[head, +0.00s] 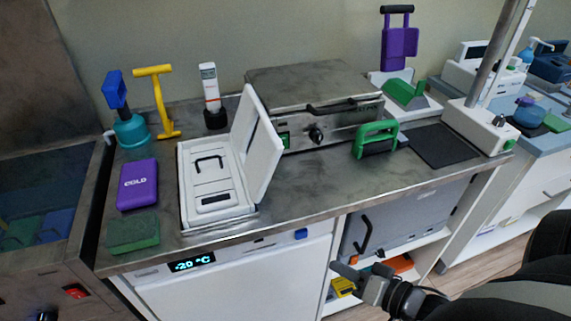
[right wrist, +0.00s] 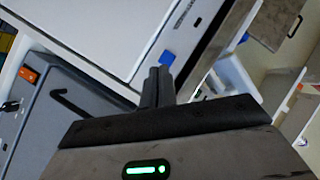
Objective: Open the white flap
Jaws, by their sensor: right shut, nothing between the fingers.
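A white case (head: 186,205) is set in the steel counter, with a white flap (head: 257,148) standing raised on its right side. Inside the case is a white panel with a dark handle (head: 209,158). Below the counter is a white freezer front (head: 240,280) with a "-20 °C" display (head: 191,262) and a blue button (head: 301,234). My right gripper (head: 345,270) is shut and empty, in front of the cabinet, below and right of the blue button. In the right wrist view its fingertips (right wrist: 158,75) appear just short of the blue button (right wrist: 167,58). My left gripper is out of view.
A purple cold pack (head: 138,185) and a green sponge (head: 133,233) lie left of the case. A steel heater unit (head: 330,125) stands behind it. A grey cabinet door (head: 395,220) with a dark handle is right of the freezer.

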